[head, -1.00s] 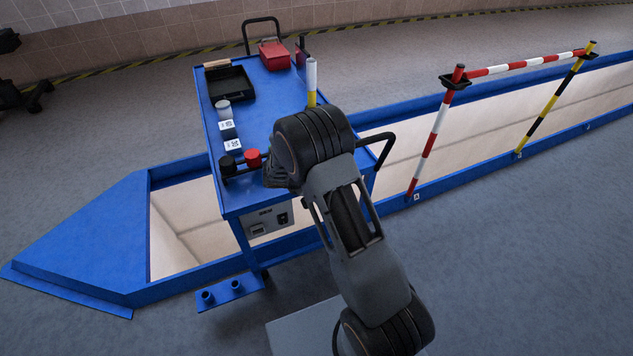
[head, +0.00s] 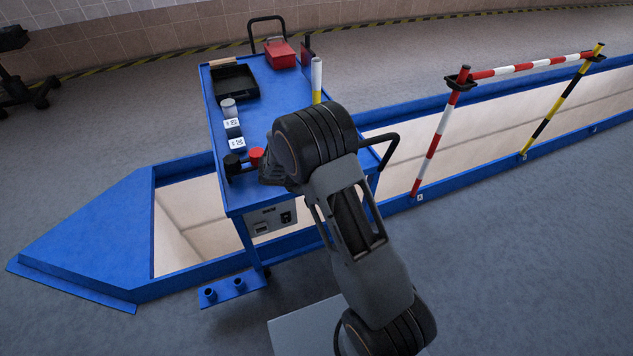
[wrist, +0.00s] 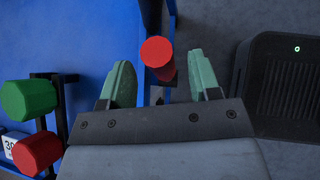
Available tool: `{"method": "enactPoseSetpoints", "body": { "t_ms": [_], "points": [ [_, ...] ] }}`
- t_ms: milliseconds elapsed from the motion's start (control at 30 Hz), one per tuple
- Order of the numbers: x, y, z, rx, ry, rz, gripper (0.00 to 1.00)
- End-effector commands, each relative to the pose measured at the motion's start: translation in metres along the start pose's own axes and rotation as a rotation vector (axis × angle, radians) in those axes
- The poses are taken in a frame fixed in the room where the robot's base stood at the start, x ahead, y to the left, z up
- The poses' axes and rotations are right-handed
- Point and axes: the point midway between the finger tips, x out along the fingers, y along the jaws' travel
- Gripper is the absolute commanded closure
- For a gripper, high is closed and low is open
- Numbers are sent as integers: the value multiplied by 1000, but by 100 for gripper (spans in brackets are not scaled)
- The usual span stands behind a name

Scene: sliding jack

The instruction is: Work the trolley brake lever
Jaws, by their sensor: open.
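The blue trolley (head: 277,99) stands across the pit in the head view, and part of its blue surface (wrist: 95,40) shows at the left of the wrist view. In the wrist view a red round-ended knob on a stem (wrist: 157,52), apparently the brake lever's grip, stands between the two green fingers of my gripper (wrist: 158,66). The fingers are open, with a gap visible on both sides of the knob. In the head view my arm hides the gripper and this knob.
A green knob (wrist: 28,100) and a second red knob (wrist: 38,152) sit close left of my gripper. A black handle (head: 384,150) juts from the trolley's right side. A striped pole gate (head: 437,135) stands over the pit at right. A black tray (head: 234,83) lies on the trolley.

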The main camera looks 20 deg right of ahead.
Motion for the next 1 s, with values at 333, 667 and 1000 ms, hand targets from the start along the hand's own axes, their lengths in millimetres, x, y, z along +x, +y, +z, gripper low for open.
{"method": "enactPoseSetpoints", "body": {
  "t_ms": [333, 667, 1000],
  "points": [
    [-72, 0, 1, -2, 0, 3, 43],
    [-104, 0, 0, -2, 0, 1, 43],
    [-106, 0, 0, -2, 0, -1, 43]
  ]
}}
